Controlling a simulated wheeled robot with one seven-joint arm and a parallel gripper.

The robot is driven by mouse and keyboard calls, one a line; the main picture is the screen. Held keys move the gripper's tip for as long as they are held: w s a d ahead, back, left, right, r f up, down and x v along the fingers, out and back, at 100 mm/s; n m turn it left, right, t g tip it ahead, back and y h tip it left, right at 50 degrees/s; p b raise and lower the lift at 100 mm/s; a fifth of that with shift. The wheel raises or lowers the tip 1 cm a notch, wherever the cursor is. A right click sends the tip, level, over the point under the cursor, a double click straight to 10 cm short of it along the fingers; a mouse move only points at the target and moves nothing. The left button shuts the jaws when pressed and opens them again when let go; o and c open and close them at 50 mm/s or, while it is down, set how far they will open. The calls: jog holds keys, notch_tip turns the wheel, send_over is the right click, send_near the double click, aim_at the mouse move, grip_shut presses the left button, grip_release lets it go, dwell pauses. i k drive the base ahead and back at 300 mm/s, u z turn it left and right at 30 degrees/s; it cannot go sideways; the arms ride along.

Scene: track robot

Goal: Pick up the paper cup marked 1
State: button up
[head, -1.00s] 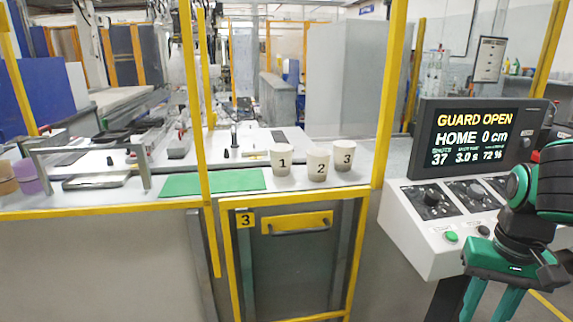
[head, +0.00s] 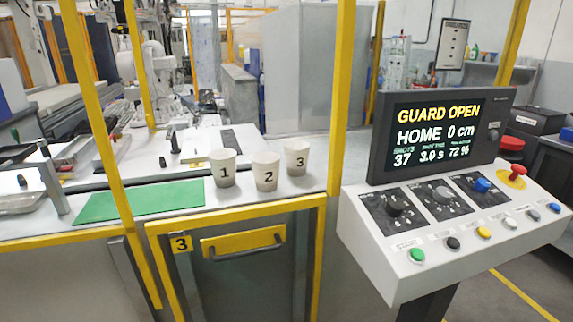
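The paper cup marked 1 (head: 223,168) stands upright on the white worktop behind the yellow frame edge. It is the leftmost of three white cups in a row. The cup marked 2 (head: 265,172) stands to its right and a little nearer. The cup marked 3 (head: 297,158) stands further right and a little farther back. Nothing covers the cup marked 1. My gripper does not show in the head view now.
A green mat (head: 140,201) lies left of the cups. Yellow posts (head: 342,95) rise in front of the worktop. A control console (head: 440,220) with a screen reading GUARD OPEN stands at right. A door marked 3 (head: 240,270) is below the cups.

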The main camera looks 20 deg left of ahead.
aim_at(223, 162)
jog(key=z, duration=1.35)
jog(key=k, duration=2)
jog(key=u, duration=1.4)
jog(key=i, duration=1.25)
jog(key=z, duration=0.1)
